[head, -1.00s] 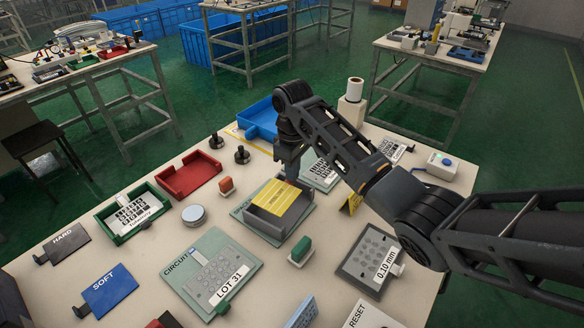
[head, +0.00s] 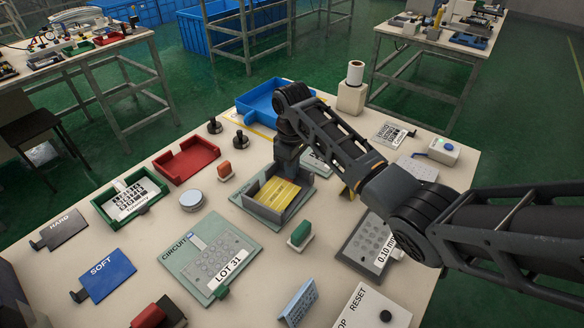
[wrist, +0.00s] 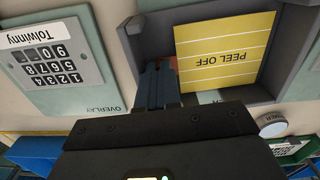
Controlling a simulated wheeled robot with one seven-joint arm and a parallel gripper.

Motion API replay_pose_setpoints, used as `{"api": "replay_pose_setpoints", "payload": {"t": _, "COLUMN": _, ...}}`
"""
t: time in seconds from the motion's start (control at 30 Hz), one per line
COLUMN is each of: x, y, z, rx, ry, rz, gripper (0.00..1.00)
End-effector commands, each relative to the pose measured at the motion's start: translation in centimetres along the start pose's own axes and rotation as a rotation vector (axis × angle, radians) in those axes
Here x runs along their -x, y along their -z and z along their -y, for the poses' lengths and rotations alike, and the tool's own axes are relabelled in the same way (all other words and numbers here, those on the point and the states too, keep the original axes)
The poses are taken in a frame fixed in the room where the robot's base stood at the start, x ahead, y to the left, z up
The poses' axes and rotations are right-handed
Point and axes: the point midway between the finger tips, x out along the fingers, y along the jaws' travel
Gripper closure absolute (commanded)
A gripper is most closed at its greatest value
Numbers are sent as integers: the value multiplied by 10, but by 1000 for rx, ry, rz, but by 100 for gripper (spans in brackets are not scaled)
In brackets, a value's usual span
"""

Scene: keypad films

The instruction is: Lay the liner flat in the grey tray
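The grey tray (head: 262,210) stands on a pale green card on the bench. The liner (head: 281,196) is a yellow sheet within the tray walls, and its words "PEEL OFF" read upside down in the wrist view (wrist: 222,48). It looks about level; whether all of it touches the tray floor I cannot tell.
A blue bin (head: 262,100) and a white roll on a block (head: 353,88) stand behind.

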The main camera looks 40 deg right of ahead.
Motion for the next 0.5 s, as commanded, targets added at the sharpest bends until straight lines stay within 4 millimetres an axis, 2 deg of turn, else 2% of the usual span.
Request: {"api": "replay_pose_setpoints", "payload": {"t": 0.5, "x": -6, "y": 0, "z": 0, "rx": 0, "ry": 0, "rz": 0, "gripper": 100}}
